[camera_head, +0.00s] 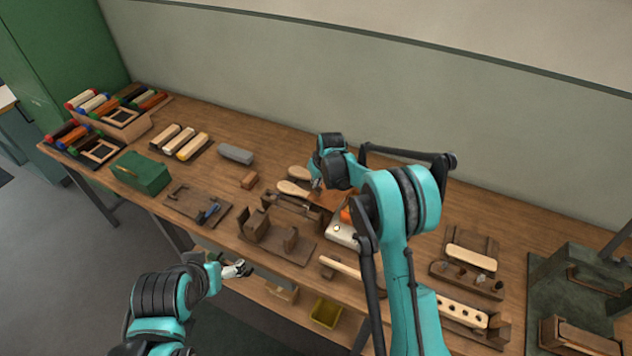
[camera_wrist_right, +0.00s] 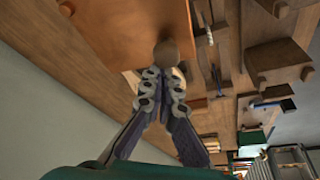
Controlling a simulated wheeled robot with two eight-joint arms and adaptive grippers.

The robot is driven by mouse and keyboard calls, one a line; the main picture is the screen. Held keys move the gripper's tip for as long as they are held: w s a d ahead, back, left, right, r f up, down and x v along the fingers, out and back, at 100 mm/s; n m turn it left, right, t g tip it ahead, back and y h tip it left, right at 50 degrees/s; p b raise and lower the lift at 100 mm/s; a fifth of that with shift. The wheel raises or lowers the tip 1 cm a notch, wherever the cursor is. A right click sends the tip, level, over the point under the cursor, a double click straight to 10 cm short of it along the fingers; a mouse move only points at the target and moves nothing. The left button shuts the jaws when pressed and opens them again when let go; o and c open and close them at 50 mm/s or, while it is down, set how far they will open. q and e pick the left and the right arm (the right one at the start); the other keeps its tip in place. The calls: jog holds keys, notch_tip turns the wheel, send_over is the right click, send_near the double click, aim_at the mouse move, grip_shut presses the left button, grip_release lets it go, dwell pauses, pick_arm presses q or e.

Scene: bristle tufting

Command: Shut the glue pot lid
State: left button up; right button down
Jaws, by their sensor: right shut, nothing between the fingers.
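The glue pot appears to be the pale box (camera_head: 342,233) with orange on top, partly hidden behind my right arm. A flat orange-brown panel (camera_head: 333,199), which looks like its lid, shows just behind it. The panel (camera_wrist_right: 130,30) fills the upper left of the right wrist view, with a round knob (camera_wrist_right: 166,52) at its edge. My right gripper (camera_head: 317,186) is beside the panel. In the wrist view its fingertips (camera_wrist_right: 163,76) are together just below the knob; whether they touch it, I cannot tell. My left gripper (camera_head: 240,269) hangs before the bench's front edge, its jaws unclear.
Wooden paddles (camera_head: 293,188) lie just left of the panel. A wooden jig (camera_head: 275,236) stands at the bench's front middle. A green box (camera_head: 140,173) and a tool tray (camera_head: 197,204) are further left. A dark press (camera_head: 578,300) stands at right.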

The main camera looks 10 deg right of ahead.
aim_at(325, 207)
jog(key=shift+s+d+n+y+b, duration=0.2)
jog(key=shift+s+n+y+b, duration=0.15)
jog(key=shift+s+n, duration=0.45)
jog(key=s+d+n, duration=0.1)
jog(key=s+n, duration=0.1)
jog(key=s+d+n+g+y+b, duration=0.1)
jog(key=s+n, duration=0.1)
jog(key=s+d+n+g+b, duration=0.1)
jog(key=s+n, duration=0.1)
jog(key=n, duration=0.1)
jog(key=shift+d+y, duration=0.25)
jog(key=shift+s+d+n+g+b, duration=0.3)
jog(key=shift+s+d+n, duration=0.2)
jog(key=shift+d+n, duration=0.9)
jog(key=shift+s+d+n+g+b, duration=0.25)
jog(key=shift+s+d+n+g, duration=0.3)
jog(key=shift+d, duration=1.45)
jog(key=shift+s+d+n+g+b, duration=0.25)
jog(key=shift+s+d+n, duration=0.15)
jog(key=shift+d+n, duration=1.05)
jog(key=shift+d+m, duration=0.3)
